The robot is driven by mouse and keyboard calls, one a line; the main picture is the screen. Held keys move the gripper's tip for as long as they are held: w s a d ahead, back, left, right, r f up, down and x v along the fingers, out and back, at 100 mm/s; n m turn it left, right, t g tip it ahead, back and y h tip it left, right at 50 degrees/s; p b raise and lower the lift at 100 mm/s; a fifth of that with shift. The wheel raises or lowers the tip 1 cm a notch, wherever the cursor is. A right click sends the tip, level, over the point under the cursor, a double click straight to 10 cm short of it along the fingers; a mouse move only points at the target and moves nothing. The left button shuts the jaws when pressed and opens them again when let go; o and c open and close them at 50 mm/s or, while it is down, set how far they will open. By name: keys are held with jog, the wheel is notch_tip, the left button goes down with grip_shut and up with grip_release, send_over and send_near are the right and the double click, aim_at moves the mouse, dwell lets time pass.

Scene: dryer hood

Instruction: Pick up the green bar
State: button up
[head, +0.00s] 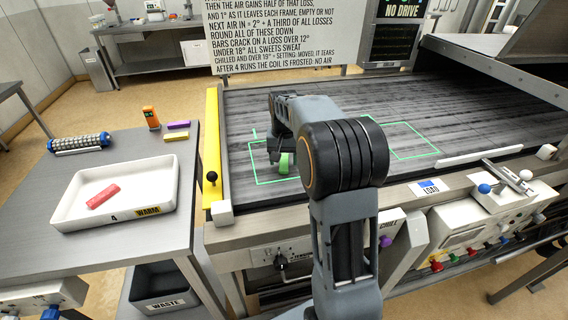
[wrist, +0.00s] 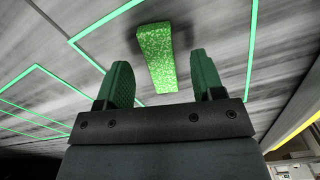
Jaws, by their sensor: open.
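The green bar (wrist: 157,50) is a speckled green block lying on the grey streaked belt, inside a green outlined frame. In the wrist view its near end lies between the lines of my two fingers and its far end reaches beyond the tips. My gripper (wrist: 160,68) is open, with one dark green finger on each side of the bar. I cannot tell the height of the fingertips above the belt. In the head view my arm reaches over the left part of the belt (head: 350,101) and partly hides the bar (head: 285,164).
Left of the belt, past a yellow rail (head: 212,140), a table holds a white tray (head: 67,218) with a red bar (head: 103,196). Behind the tray are purple (head: 178,125) and yellow (head: 176,137) bars, an orange device (head: 151,118) and a roller (head: 79,143). The belt's far side is clear.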

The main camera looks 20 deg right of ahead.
jog(key=shift+f, duration=0.75)
jog(key=c, duration=1)
